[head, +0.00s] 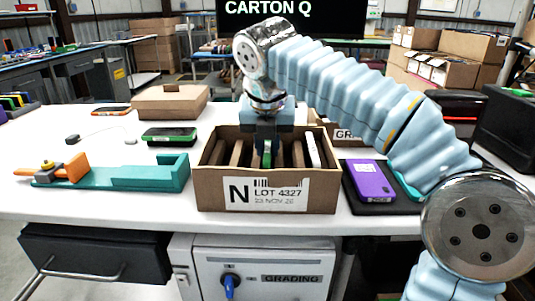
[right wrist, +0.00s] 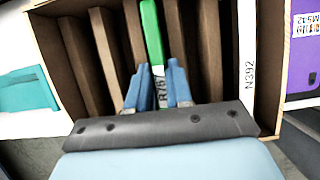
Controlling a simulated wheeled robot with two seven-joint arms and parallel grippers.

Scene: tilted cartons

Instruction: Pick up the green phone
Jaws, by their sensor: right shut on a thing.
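The green phone (head: 267,156) stands on edge in a slot of the open cardboard carton (head: 212,178) labelled N, LOT 4327. Its green edge (right wrist: 151,30) and part of a white label show in the right wrist view. My right gripper (head: 266,146) reaches down into the carton from above. In the right wrist view its two blue fingers (right wrist: 159,80) are shut on the green phone, one on each side. The phone's lower part is hidden by the carton and fingers. My left gripper is not in view.
Brown dividers (right wrist: 75,50) flank the phone, and a white item marked N392 (right wrist: 246,50) stands at the carton's right. A purple phone (head: 370,181) lies right of the carton. A teal fixture (head: 150,174) and a dark phone with green edge (head: 169,136) lie left.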

